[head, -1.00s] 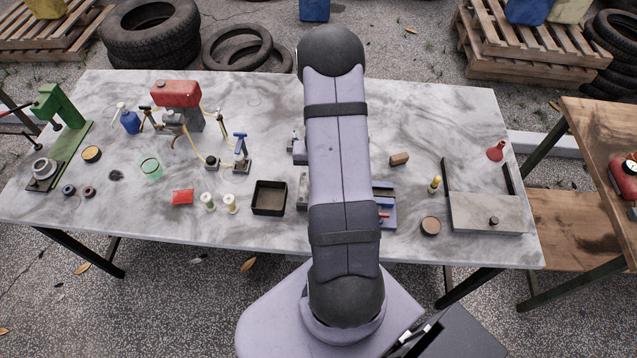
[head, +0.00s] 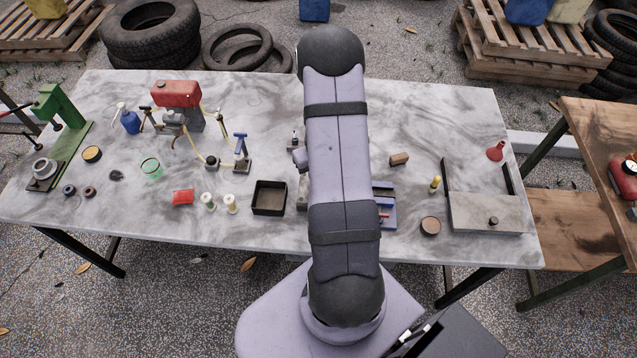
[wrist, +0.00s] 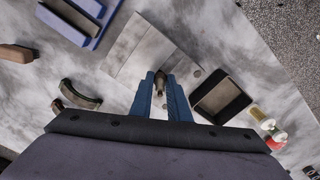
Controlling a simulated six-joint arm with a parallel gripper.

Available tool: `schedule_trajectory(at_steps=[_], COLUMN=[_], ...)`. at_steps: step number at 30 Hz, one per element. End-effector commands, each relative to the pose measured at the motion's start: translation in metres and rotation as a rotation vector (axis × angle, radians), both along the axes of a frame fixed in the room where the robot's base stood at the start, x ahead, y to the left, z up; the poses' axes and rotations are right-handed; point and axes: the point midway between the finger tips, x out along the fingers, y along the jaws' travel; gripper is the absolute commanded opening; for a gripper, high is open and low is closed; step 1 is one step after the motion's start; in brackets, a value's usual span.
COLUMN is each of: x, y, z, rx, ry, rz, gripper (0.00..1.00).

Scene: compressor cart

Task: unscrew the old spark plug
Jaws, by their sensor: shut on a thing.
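In the wrist view my gripper (wrist: 161,80), with two blue fingers, is shut on a small dark cylindrical piece, which I take to be the old spark plug (wrist: 160,85). It lies between the fingertips, over or against a flat grey block (wrist: 138,48). I cannot tell whether the plug is still seated in the block or clear of it. In the head view my arm hides the gripper and the plug. Only a sliver of the grey block (head: 303,190) shows left of the arm.
A dark open tray (head: 269,198) sits left of the block; it also shows in the wrist view (wrist: 221,97). A blue tray (head: 388,222) is right of my arm. A curved dark piece (wrist: 80,95) lies near the block.

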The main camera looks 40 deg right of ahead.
Motion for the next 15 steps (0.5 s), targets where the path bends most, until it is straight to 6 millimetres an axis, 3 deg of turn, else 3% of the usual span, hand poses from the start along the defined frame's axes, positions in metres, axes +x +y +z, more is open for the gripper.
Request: schedule_trajectory(at_steps=[7, 15], x=[-0.0005, -0.0005], y=[0.0001, 0.0001], z=[0.0001, 0.0000], rx=[0.000, 0.000], ry=[0.001, 0.001], rz=[0.240, 0.302], gripper=[0.00, 0.00])
